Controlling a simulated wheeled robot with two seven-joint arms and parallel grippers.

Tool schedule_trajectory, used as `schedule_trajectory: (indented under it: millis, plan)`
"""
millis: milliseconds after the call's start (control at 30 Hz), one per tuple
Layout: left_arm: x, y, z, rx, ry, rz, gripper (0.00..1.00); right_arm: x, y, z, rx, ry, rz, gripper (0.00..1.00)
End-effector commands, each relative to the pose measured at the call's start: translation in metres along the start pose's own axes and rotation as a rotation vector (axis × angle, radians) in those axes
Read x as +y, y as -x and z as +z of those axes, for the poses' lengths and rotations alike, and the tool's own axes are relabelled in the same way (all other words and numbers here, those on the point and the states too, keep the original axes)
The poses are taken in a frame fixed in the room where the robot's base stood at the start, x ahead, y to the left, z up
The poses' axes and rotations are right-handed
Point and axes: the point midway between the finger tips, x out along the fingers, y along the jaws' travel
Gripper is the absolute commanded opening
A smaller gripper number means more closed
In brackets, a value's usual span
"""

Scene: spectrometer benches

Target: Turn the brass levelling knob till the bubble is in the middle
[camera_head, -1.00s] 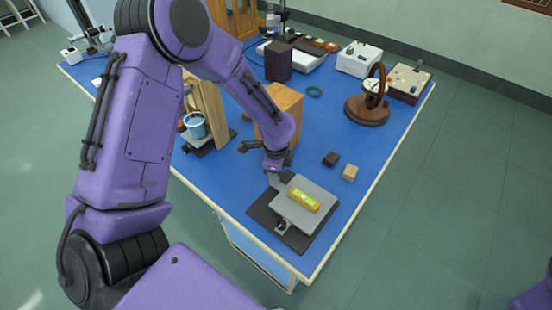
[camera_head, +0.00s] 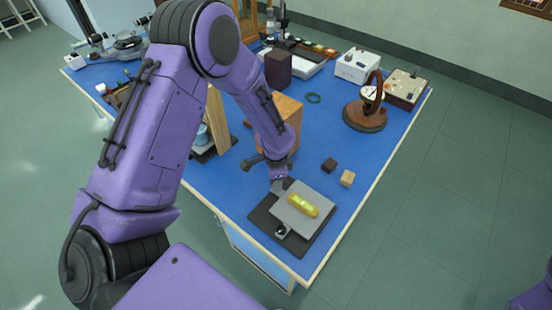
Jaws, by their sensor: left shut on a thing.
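A yellow spirit level (camera_head: 303,205) lies on a grey levelling plate (camera_head: 318,213), which stands on a dark base (camera_head: 262,217) near the bench's front corner. Its bubble is too small to place surely. My left gripper (camera_head: 278,187) reaches down to the plate's back left corner and is shut. The brass knob is hidden behind the fingers, at the spot where they close. A dark round fitting (camera_head: 281,231) shows at the plate's front left side. My right gripper is out of view.
A dark block (camera_head: 329,165) and a pale block (camera_head: 347,178) lie behind the plate. A wooden box (camera_head: 287,118) stands behind my left wrist. A round instrument on a wooden foot (camera_head: 365,116) stands farther right.

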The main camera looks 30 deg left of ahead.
Motion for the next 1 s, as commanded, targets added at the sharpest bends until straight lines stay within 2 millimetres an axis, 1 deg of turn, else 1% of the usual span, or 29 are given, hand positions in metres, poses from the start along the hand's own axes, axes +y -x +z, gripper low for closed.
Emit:
schedule_trajectory:
  millis: [200, 233, 267, 300, 567, 667, 767, 900, 1000]
  plan:
    - [0.001, -0.001, 0.000, -0.001, -0.001, 0.001, 0.03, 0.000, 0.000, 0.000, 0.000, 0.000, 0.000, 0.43]
    - [0.001, -0.001, 0.000, -0.001, -0.001, 0.001, 0.43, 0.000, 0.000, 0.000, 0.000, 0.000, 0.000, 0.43]
    - [0.001, -0.001, 0.000, -0.001, -0.001, 0.001, 0.53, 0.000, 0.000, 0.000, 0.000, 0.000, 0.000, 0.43]
    - [0.001, -0.001, 0.000, 0.000, -0.001, 0.001, 0.59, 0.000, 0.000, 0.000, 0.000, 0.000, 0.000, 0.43]
    - [0.000, 0.000, 0.000, 0.000, -0.001, 0.000, 0.59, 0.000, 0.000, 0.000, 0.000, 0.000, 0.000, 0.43]
    - [-0.001, 0.009, -0.001, 0.003, -0.001, -0.002, 0.59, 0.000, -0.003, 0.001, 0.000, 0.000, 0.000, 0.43]
    - [-0.001, 0.028, -0.001, 0.005, -0.002, -0.003, 0.59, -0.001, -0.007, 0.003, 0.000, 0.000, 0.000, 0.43]
    - [-0.001, 0.063, -0.001, 0.004, -0.001, -0.003, 0.59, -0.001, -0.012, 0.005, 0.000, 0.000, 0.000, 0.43]
    - [0.000, 0.084, -0.001, 0.003, -0.002, -0.002, 0.59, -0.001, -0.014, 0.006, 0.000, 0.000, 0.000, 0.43]
